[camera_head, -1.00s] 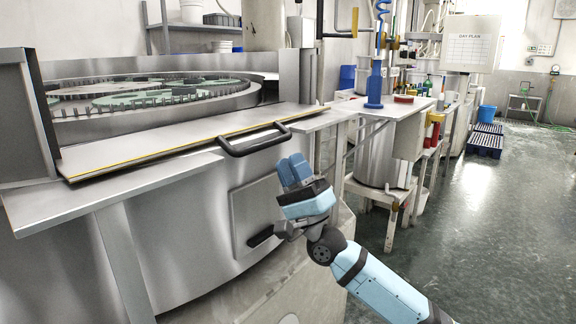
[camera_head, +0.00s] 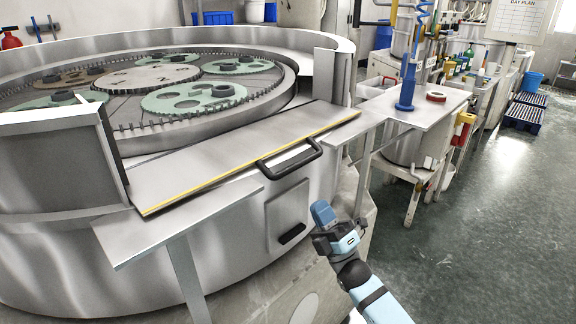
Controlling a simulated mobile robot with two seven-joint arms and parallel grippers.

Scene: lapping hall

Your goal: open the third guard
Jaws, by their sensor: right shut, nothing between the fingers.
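The guard (camera_head: 225,155) is a flat steel panel with a yellow-edged front. It lies across the gap in the round machine's wall, between two upright wall ends. Its black bar handle (camera_head: 290,162) sticks out at the front edge, right of the middle. My right gripper (camera_head: 322,211) is shut and empty. It is below and to the right of the handle, apart from it, beside a small hatch with a black handle (camera_head: 292,233) on the machine's side. My left gripper is not in view.
The round lapping machine (camera_head: 60,255) fills the left, with green carriers (camera_head: 195,97) inside a toothed ring. A side table (camera_head: 440,108) with a blue stand (camera_head: 406,88) and a red disc is to the right. The wet floor (camera_head: 490,220) at right is clear.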

